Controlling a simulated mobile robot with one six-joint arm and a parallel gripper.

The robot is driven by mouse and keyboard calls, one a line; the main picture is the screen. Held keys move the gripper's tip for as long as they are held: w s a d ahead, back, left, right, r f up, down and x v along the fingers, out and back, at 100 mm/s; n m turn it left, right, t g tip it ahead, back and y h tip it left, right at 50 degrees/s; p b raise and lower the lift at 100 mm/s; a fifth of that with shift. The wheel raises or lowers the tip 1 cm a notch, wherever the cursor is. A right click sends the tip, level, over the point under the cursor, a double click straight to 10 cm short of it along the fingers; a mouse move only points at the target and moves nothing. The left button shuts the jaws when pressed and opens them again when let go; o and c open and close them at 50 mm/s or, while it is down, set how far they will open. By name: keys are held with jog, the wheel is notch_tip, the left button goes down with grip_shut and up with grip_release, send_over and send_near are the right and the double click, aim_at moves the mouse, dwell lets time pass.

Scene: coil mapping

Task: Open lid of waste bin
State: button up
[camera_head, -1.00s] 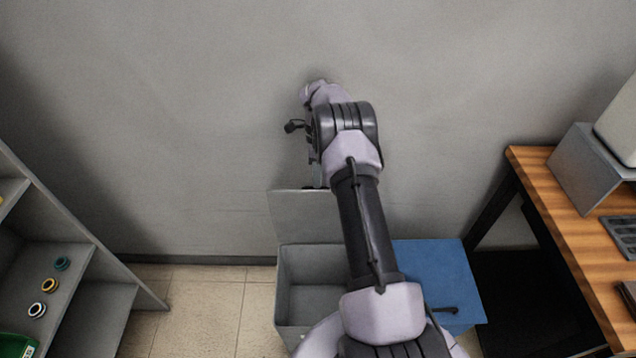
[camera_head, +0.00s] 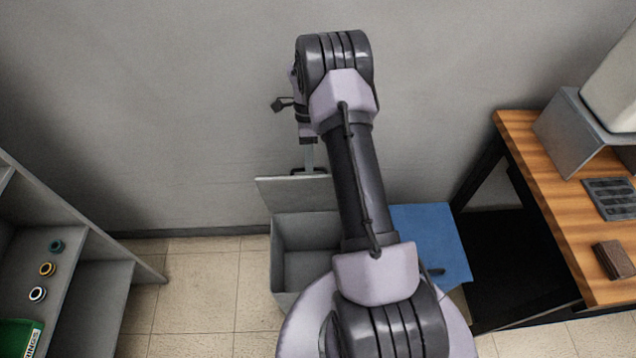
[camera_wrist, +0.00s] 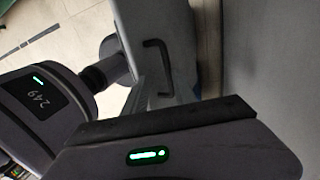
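The grey waste bin (camera_head: 281,262) stands on the floor near the wall in the head view. Its opening shows, and its grey lid (camera_head: 285,194) is raised at the back. A dark handle (camera_head: 300,171) shows at the lid's top edge. My gripper (camera_head: 308,158) is just above that edge, by the handle, partly hidden by my arm; contact and finger opening cannot be made out. The wrist view shows a black handle (camera_wrist: 160,62) on a bluish-grey surface, with my dark gripper body in front.
A second bin with a blue lid (camera_head: 432,240) stands to the right, partly behind my arm. A wooden desk (camera_head: 560,210) is at the right, and a grey shelf (camera_head: 98,285) with small rings is at the left. Tiled floor (camera_head: 200,280) is clear between shelf and bins.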

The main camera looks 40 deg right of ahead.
jog(key=s+a+r+p, duration=0.1)
jog(key=s+a, duration=0.4)
jog(key=s, duration=0.6)
jog(key=shift+s+r+p, duration=0.15)
jog(key=shift+r+p, duration=0.05)
jog(key=shift+p, duration=0.4)
